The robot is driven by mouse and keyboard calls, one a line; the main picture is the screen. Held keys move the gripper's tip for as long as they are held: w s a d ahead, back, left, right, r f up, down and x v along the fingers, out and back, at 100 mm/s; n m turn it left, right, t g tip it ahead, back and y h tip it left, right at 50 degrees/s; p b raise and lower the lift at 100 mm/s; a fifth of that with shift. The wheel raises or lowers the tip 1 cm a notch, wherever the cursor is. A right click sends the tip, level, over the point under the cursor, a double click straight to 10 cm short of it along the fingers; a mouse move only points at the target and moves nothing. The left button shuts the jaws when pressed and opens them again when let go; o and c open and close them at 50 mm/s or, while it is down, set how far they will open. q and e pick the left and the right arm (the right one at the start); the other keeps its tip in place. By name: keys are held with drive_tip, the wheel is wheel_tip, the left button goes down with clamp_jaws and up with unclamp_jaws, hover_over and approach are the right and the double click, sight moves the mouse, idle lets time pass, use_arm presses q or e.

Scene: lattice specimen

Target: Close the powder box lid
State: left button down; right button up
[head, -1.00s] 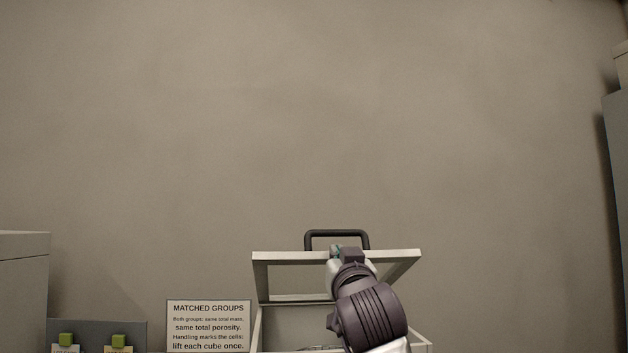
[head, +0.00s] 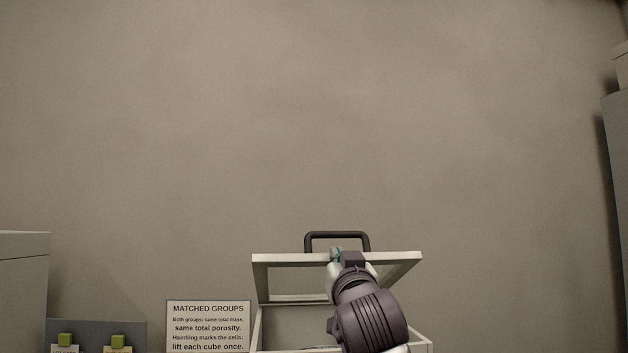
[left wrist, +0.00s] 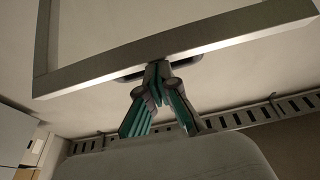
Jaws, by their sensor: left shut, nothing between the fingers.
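The powder box (head: 257,330) stands at the bottom centre of the head view, with a pale frame and see-through panels. Its lid (head: 285,258) is raised and tilted open, with a dark handle (head: 337,235) on its upper edge. In the left wrist view the lid's frame (left wrist: 100,73) crosses the top, and part of the handle (left wrist: 188,62) shows behind the fingertips. My left gripper (head: 337,254) is shut and empty, its tips at the lid's edge near the handle; it also shows in the left wrist view (left wrist: 158,72). Whether the tips touch the lid is unclear. My right gripper is out of view.
A sign (head: 208,326) stands left of the box. Grey cabinets stand at the left edge (head: 22,285) and right edge (head: 615,200). The space above the lid is clear.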

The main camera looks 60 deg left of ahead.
use_arm(q)
drive_tip(key=shift+a+f, duration=0.15)
drive_tip(key=shift+f, duration=0.3)
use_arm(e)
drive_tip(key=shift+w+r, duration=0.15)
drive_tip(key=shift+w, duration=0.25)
